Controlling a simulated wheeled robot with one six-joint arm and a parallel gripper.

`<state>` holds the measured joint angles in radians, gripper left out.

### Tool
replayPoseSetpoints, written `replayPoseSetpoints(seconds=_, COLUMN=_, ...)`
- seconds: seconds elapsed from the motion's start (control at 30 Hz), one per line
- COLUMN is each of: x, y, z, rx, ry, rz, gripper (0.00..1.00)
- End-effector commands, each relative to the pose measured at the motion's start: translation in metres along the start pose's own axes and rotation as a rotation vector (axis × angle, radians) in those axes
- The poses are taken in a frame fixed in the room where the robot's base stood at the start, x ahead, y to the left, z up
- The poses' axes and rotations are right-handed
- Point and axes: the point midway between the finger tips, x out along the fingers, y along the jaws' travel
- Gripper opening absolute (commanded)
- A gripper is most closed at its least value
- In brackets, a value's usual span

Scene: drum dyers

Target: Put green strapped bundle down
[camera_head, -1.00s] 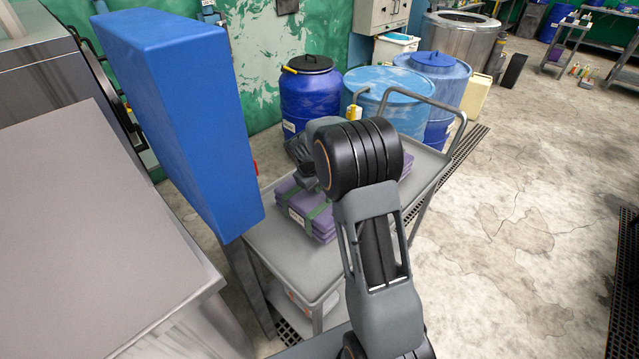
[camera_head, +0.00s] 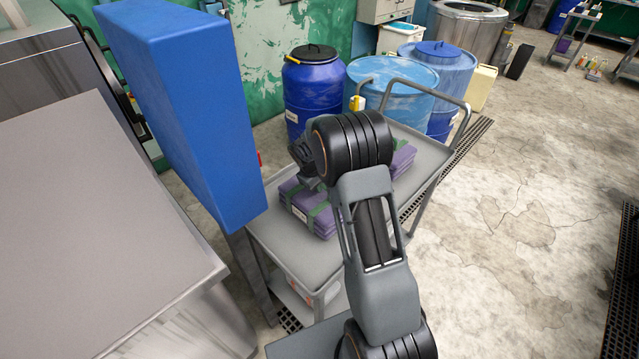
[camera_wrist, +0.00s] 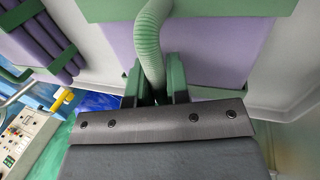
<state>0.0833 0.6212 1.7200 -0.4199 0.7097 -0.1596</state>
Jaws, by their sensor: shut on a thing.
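A purple folded bundle with green straps and a white label (camera_head: 306,207) is on or just above the near part of the grey cart's top tray (camera_head: 290,247); I cannot tell if it fully rests there. My gripper (camera_wrist: 156,92) is shut on its ribbed green handle loop, which arches up in the wrist view. The held bundle's purple face (camera_wrist: 225,48) lies beyond the fingers. In the head view my gripper (camera_head: 308,172) is over the bundle, partly hidden by my arm.
A second purple strapped bundle (camera_head: 403,160) lies on the cart's far right part, partly behind my arm. A tall blue block (camera_head: 190,110) stands left of the cart. Blue drums (camera_head: 313,85) stand behind it. The floor to the right is open.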

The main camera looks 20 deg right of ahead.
Motion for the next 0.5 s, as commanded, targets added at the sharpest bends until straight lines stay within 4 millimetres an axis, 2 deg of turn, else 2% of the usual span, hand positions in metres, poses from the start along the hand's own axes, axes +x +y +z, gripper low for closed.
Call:
replayPoseSetpoints(seconds=0.03, x=0.0006, y=-0.0002, z=-0.0001, rx=0.000, ry=0.000, rz=0.000, gripper=0.19)
replayPoseSetpoints(seconds=0.27, x=0.0003, y=-0.0002, z=0.0000, rx=0.000, ry=0.000, rz=0.000, gripper=0.41)
replayPoseSetpoints(seconds=0.5, x=-0.0005, y=0.0001, z=0.0000, rx=0.000, ry=0.000, rz=0.000, gripper=0.42)
